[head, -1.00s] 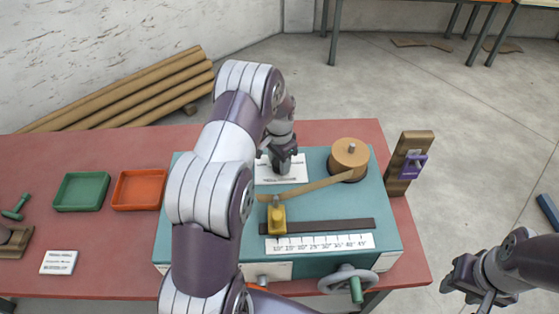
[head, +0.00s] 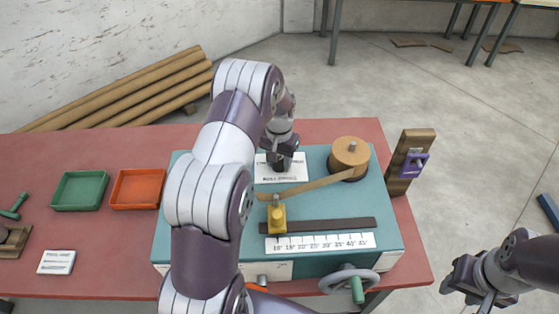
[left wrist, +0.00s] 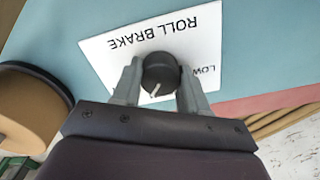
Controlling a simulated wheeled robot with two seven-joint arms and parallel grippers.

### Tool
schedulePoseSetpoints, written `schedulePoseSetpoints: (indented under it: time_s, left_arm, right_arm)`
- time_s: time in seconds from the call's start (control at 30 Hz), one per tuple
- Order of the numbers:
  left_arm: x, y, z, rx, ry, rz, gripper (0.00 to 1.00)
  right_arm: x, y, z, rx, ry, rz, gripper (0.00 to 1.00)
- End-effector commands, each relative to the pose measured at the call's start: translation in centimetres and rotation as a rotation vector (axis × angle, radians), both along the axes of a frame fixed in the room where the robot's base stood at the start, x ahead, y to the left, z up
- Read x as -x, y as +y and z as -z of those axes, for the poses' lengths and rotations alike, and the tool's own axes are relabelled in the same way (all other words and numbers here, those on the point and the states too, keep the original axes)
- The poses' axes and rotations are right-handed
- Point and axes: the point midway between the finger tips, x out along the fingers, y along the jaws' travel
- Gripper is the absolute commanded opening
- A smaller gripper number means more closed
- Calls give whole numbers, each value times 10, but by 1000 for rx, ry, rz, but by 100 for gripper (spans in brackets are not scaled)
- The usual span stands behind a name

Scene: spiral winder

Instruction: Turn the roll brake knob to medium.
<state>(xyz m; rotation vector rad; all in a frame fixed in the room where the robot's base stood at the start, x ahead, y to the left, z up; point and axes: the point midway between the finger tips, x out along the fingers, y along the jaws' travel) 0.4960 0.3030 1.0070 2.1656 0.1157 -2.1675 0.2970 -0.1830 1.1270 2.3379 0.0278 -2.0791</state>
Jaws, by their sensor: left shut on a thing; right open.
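The roll brake knob (left wrist: 160,75) is a dark round knob with a pale pointer line, on a white label plate (left wrist: 110,45) that reads ROLL BRAKE. "LOW" shows beside the knob in the left wrist view; the other settings are hidden. My left gripper (left wrist: 158,84) is shut on the knob, one finger on each side. In the head view my left gripper (head: 280,160) covers the knob at the back of the teal machine (head: 390,225). My right gripper (head: 462,282) is open and empty, off the table's right side.
A tan roll (head: 348,155) with a strip stands right of the knob. A yellow guide (head: 277,220) sits on a dark rail above a white scale (head: 320,242). A handwheel (head: 345,280) is at the front. Green (head: 80,206) and orange (head: 138,204) trays lie left.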

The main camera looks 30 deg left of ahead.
Motion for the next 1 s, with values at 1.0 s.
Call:
schedulePoseSetpoints:
  time_s: [1.0]
  left_arm:
    - [0, 0, -1, -1, -1, -684, 13]
  right_arm:
    - [0, 0, 9, 0, 0, 0, 43]
